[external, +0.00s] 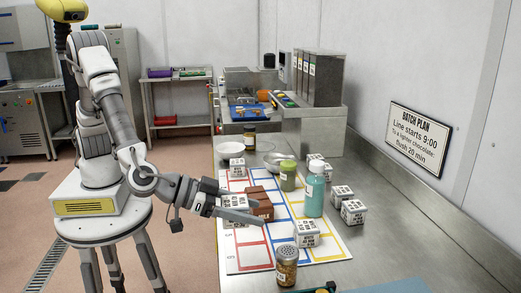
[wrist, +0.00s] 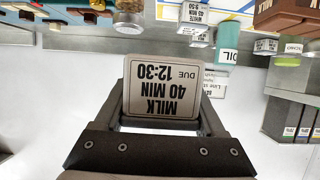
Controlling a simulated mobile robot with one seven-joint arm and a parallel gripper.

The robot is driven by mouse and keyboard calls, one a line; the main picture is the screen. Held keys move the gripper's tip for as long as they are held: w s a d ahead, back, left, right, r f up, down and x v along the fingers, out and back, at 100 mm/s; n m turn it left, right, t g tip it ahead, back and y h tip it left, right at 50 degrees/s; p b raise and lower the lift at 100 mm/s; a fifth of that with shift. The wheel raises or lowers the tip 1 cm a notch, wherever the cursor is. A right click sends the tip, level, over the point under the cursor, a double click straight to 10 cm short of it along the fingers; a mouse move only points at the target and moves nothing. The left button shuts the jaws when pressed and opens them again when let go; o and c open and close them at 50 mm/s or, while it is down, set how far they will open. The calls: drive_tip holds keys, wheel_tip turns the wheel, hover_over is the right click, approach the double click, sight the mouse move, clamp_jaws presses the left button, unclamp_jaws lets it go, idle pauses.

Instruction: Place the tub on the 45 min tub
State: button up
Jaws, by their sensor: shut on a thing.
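My gripper (wrist: 165,120) is shut on a pale tub (wrist: 162,85) whose label, upside down in the wrist view, reads "MILK 40 MIN 12:30 DUE". In the external view my gripper (external: 238,205) and the held tub (external: 235,212) are over the left part of the colour-gridded board (external: 247,259). Other white tubs stand on the board at its back left (external: 237,168) and front right (external: 306,234). More tubs stand right of the board (external: 354,212), (external: 342,195) and behind it (external: 316,160). No 45 min label is readable. A small tub (wrist: 195,12) in the wrist view appears to read "WHITE 40 MIN".
A brown block-like thing (external: 261,204) is close beside my gripper. A teal bottle (external: 314,195), a green-lidded jar (external: 287,176) and a shaker jar (external: 286,266) stand around the board. A wall sign (external: 417,137) reads "BATCH PLAN". The bench's right strip is mostly clear.

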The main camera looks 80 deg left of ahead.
drive_tip(key=w+r, duration=0.3)
drive_tip(key=w, duration=0.6)
drive_tip(key=b, duration=0.1)
hover_over(316, 224)
wheel_tip(316, 224, down, 7)
drive_tip(key=shift+w+r, duration=0.1)
drive_tip(key=shift+r, duration=0.1)
drive_tip(key=shift+f+b, duration=0.65)
drive_tip(key=shift+f, duration=1.3)
drive_tip(key=shift+f, duration=0.1)
drive_tip(key=shift+f, duration=0.15)
drive_tip(key=o, duration=1.4)
drive_tip(key=shift+o, duration=0.2)
drive_tip(key=shift+r, duration=0.3)
drive_tip(key=v, duration=1.2)
drive_tip(key=shift+p, duration=0.35)
